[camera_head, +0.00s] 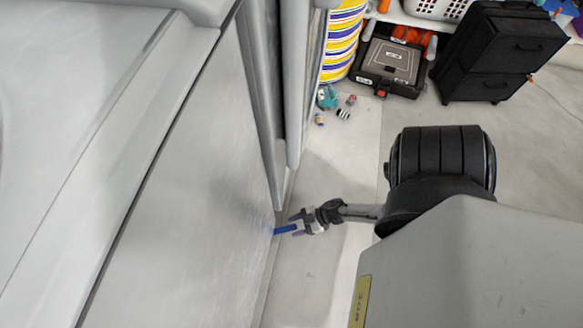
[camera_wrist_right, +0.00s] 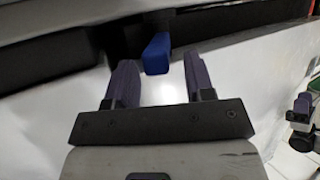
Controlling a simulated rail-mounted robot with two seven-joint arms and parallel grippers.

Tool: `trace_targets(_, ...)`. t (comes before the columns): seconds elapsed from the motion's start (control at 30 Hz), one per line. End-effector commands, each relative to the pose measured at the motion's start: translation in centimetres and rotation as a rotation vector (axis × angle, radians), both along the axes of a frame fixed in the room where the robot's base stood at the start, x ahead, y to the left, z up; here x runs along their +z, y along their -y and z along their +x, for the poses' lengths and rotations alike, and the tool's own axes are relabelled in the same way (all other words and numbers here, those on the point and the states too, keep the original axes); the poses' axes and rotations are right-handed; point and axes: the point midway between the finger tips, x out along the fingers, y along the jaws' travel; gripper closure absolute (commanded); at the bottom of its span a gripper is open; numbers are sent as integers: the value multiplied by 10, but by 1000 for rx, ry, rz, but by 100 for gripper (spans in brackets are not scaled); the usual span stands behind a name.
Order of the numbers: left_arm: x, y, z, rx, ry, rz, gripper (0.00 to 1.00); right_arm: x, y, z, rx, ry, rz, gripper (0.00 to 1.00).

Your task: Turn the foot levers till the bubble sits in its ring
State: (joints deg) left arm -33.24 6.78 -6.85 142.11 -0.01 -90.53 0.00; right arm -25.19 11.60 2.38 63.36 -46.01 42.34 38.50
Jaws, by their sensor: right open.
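A blue foot lever (camera_head: 284,230) sticks out from under the lower edge of the large grey cabinet body (camera_head: 195,200). My right gripper (camera_head: 295,226) is open beside it, low near the floor, with the lever's end at its fingers. In the right wrist view the blue lever (camera_wrist_right: 156,54) shows ahead, between the tips of my open right gripper (camera_wrist_right: 159,68). Whether a finger touches it I cannot tell. No bubble or ring shows in either view. Only one foot lever shows.
A striped yellow, blue and white drum (camera_head: 342,45), a black case (camera_head: 392,62) and a black drawer box (camera_head: 497,52) stand at the back. Several small items (camera_head: 330,98) lie on the floor before them. The floor (camera_head: 325,270) near the right gripper is clear.

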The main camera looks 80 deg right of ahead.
Motion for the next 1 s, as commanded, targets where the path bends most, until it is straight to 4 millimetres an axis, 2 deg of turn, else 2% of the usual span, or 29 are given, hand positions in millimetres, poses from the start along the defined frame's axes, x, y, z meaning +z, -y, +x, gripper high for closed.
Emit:
trace_targets(0.2, -7, 2, 0, 4, 0, -7, 57, -6, -7, 12, 0, 0, -1, 51)
trace_targets(0.57, -8, 0, 0, 0, 0, -1, 57, -6, -8, 15, 0, 0, -1, 51)
trace_targets(1.0, -8, -2, 0, -6, 0, 7, 57, -7, -8, 15, 0, 0, -1, 91)
